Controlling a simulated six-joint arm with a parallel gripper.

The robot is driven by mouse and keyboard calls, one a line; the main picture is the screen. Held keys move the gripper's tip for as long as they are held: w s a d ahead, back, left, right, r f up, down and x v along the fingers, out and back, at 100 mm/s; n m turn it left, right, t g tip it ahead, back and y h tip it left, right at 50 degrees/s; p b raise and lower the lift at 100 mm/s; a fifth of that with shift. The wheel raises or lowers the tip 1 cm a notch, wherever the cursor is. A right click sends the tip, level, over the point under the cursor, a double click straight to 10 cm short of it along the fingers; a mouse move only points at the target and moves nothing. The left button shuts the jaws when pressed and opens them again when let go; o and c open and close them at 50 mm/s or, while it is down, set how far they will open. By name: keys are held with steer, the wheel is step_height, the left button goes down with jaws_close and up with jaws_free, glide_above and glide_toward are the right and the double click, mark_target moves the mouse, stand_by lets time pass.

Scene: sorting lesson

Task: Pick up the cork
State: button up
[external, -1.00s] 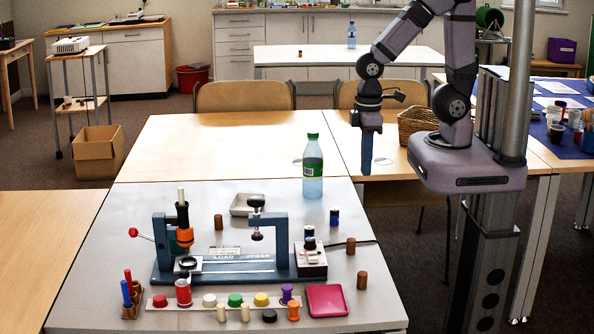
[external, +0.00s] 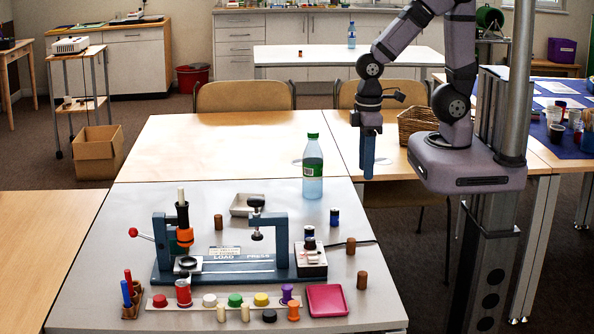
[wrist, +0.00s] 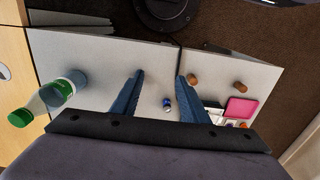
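Three short brown cork-like cylinders stand on the grey table: one behind the press (external: 218,222), one right of the press (external: 350,246) and one near the pink tray (external: 362,280). Two brown ones also show in the wrist view, one beyond my right fingertip (wrist: 193,79) and one farther right (wrist: 240,86). My gripper (external: 368,158) hangs pointing down, above and behind the corks, beyond the table's right side in the picture. In the wrist view my blue fingers (wrist: 160,76) are apart with nothing held between them.
A clear bottle with a green cap (external: 313,168) stands left of my gripper. The blue-grey press (external: 240,266) fills the table's middle. A pink tray (external: 327,300) and several coloured pieces line the front.

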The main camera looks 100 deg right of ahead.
mark_target(351, 239)
steer(key=a+f+n+h, duration=0.1)
steer(key=a+f+n, duration=0.2)
steer(key=a+n, duration=0.1)
steer(key=a+f+n+g+h, duration=0.1)
steer(key=a+f+n, duration=0.3)
steer(key=s+a+f+n+h, duration=0.1)
steer(key=a+f+n+h, duration=0.1)
steer(key=a+f+n, duration=0.2)
steer(key=shift+a+f+g+b, duration=0.2)
steer(key=shift+f+g+b, duration=0.05)
steer(key=shift+g+b, duration=0.15)
steer(key=w+r+n+t, duration=0.2)
steer(key=w+n, duration=0.4)
steer(key=w, duration=0.1)
steer(key=shift+h, duration=0.3)
steer(key=shift+s+a+p+x, duration=0.1)
steer(key=shift+s+p+x, duration=0.1)
steer(key=shift+x, duration=0.85)
steer(key=shift+s+a+p+x, duration=0.15)
steer(key=shift+s+x, duration=0.05)
steer(key=shift+x, duration=0.8)
steer(key=shift+s+a+p+x, duration=0.1)
steer(key=shift+s+p+x, duration=0.1)
steer(key=shift+x, duration=1.65)
steer(key=shift+a, duration=0.1)
